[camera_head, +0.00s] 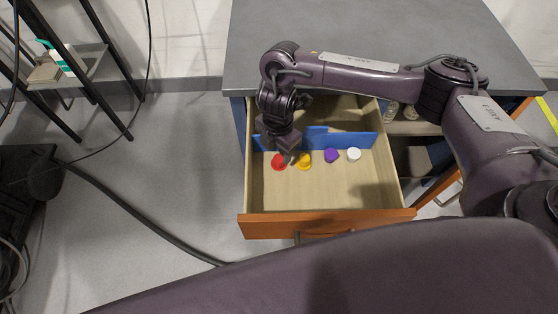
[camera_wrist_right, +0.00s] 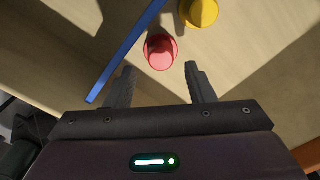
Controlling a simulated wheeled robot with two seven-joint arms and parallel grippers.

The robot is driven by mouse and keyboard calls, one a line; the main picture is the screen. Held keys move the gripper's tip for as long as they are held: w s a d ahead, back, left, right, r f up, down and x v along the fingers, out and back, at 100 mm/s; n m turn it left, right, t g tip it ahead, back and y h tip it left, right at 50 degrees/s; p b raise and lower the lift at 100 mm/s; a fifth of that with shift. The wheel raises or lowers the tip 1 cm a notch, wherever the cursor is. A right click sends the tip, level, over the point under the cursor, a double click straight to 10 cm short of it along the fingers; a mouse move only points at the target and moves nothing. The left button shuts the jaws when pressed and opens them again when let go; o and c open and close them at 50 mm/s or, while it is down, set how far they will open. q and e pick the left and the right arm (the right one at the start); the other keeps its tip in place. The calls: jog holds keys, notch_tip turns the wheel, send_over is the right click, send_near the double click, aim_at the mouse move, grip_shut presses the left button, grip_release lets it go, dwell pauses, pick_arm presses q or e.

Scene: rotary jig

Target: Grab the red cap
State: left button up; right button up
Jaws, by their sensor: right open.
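The red cap (camera_head: 279,162) lies on the floor of the open drawer, near its left wall, just in front of the blue divider (camera_head: 340,140). The yellow cap (camera_head: 304,162) is right of it. My right gripper (camera_head: 284,155) is open above the red cap, pointing down into the drawer. In the right wrist view, the red cap (camera_wrist_right: 160,51) sits ahead of the gap between the open fingertips (camera_wrist_right: 160,80), with nothing held. The yellow cap (camera_wrist_right: 199,12) is beyond the right finger, and the divider (camera_wrist_right: 125,50) runs left of the red cap. My left gripper does not show.
A purple cap (camera_head: 331,155) and a white cap (camera_head: 353,154) lie farther right in the drawer. The drawer's orange front (camera_head: 270,228) faces me, and the grey tabletop (camera_head: 270,50) is behind. The front part of the drawer is clear.

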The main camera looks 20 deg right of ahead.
aim_at(279, 158)
notch_tip(279, 158, down, 5)
jog(key=shift+d+r, duration=0.1)
jog(key=c, duration=0.6)
jog(key=shift+r, duration=0.1)
jog(key=shift+c, duration=0.2)
